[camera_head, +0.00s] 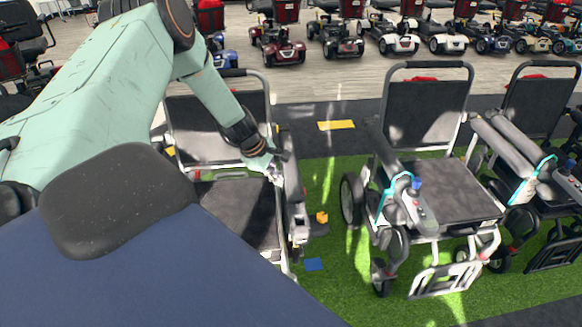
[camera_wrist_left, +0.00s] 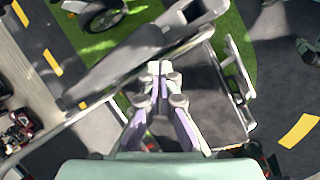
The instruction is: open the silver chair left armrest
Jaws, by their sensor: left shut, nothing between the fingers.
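The silver chair (camera_head: 237,202) stands in front of me on the left, partly hidden by my left arm. It has a dark seat and backrest in a silver frame. Its left armrest (camera_head: 292,182) is a long dark bar along the seat's right side in the head view. In the wrist view the armrest (camera_wrist_left: 125,60) runs diagonally, beside the dark seat (camera_wrist_left: 195,95). My left gripper (camera_head: 273,172) is shut and empty, just inside the armrest above the seat. Its fingertips (camera_wrist_left: 161,70) are close to the armrest; I cannot tell whether they touch. My right gripper is not in view.
A second wheelchair (camera_head: 435,185) stands to the right on green turf (camera_head: 335,250), with another (camera_head: 530,130) at the right edge. Mobility scooters (camera_head: 345,40) line the back.

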